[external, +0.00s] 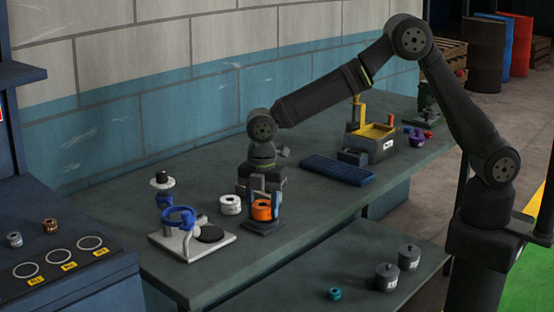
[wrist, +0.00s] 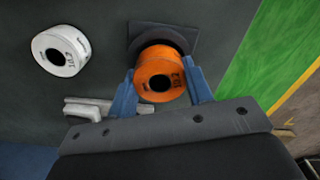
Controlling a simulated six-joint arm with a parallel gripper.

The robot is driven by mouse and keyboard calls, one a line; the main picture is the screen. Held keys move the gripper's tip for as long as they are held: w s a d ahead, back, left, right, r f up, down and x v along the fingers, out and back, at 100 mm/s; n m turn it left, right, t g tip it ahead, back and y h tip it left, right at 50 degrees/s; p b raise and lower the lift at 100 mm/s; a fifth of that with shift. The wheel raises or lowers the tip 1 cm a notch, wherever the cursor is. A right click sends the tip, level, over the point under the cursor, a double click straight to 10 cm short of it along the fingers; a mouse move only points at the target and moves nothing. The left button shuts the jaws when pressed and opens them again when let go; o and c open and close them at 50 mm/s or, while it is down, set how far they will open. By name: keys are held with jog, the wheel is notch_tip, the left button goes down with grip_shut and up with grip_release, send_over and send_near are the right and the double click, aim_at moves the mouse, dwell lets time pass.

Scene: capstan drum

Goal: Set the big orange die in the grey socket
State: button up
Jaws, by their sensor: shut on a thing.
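The big orange die (external: 262,211) is held between the blue fingers of my gripper (external: 263,208). In the wrist view the orange die (wrist: 153,68) shows its dark centre hole and a printed number, with a finger on each side. The grey socket (external: 263,230) is a dark square base directly under the die. In the wrist view the socket (wrist: 178,35) shows as a dark ring on a square plate, partly hidden by the die. I cannot tell whether the die sits in the socket or is just above it.
A white die (external: 230,204) stands just left of the socket. Farther left is a pale plate (external: 190,252) with a blue ringed fixture (external: 180,214). A blue ribbed mat (external: 337,170) and a yellow-topped box (external: 376,140) lie to the right. The front bench edge is close.

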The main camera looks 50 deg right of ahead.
jog(key=shift+f, duration=0.5)
jog(key=shift+s+d+f, duration=0.1)
jog(key=shift+f, duration=0.1)
jog(key=o, duration=1.4)
jog(key=shift+f, duration=0.2)
jog(key=shift+s, duration=0.1)
jog(key=r, duration=1.3)
jog(key=shift+w+r, duration=0.2)
jog(key=shift+r, duration=0.1)
jog(key=shift+f, duration=0.1)
notch_tip(320, 180, down, 13)
jog(key=shift+r, duration=0.35)
